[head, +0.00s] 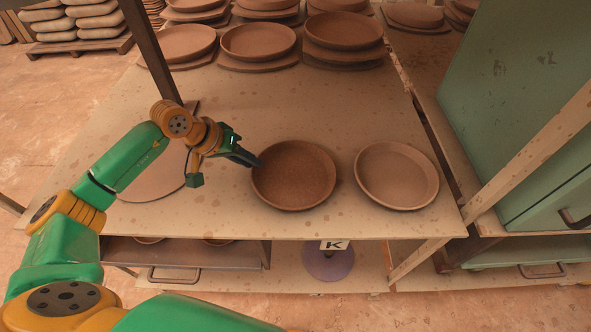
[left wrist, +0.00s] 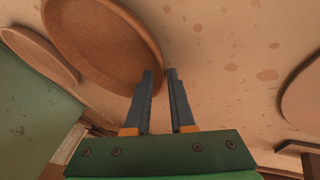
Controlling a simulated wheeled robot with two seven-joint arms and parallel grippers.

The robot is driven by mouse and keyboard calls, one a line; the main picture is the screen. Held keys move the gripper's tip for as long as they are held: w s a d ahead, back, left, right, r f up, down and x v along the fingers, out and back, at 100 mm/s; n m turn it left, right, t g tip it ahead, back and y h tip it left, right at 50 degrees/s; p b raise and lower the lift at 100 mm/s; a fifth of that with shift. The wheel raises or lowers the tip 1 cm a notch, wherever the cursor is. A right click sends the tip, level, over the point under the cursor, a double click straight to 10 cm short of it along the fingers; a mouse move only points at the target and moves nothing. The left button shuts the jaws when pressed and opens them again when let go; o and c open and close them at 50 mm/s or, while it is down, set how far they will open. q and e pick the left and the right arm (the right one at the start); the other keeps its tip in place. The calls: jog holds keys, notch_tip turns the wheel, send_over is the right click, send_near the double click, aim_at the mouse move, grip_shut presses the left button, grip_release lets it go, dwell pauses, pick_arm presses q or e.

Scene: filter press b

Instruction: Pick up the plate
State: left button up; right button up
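A dark brown round plate (head: 294,175) lies on the table near its front edge; it fills the upper left of the left wrist view (left wrist: 100,40). A paler plate (head: 397,175) lies to its right, also at the left edge of the wrist view (left wrist: 38,52). My left gripper (head: 255,162) is at the brown plate's left rim. In the wrist view its two fingers (left wrist: 160,75) stand a little apart, tips by the rim. I cannot tell whether the rim is between them. My right gripper is not in view.
Stacked plates (head: 258,42) line the table's back. A round flat board (head: 153,175) lies left of the brown plate. A dark post (head: 150,48) rises at the left. A green cabinet (head: 520,90) stands right. Bare table (head: 330,112) lies between the stacks and front plates.

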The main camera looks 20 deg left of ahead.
pick_arm(q)
jog(key=shift+x, duration=0.8)
grip_shut()
jog(key=shift+r, duration=0.1)
dwell(0.7)
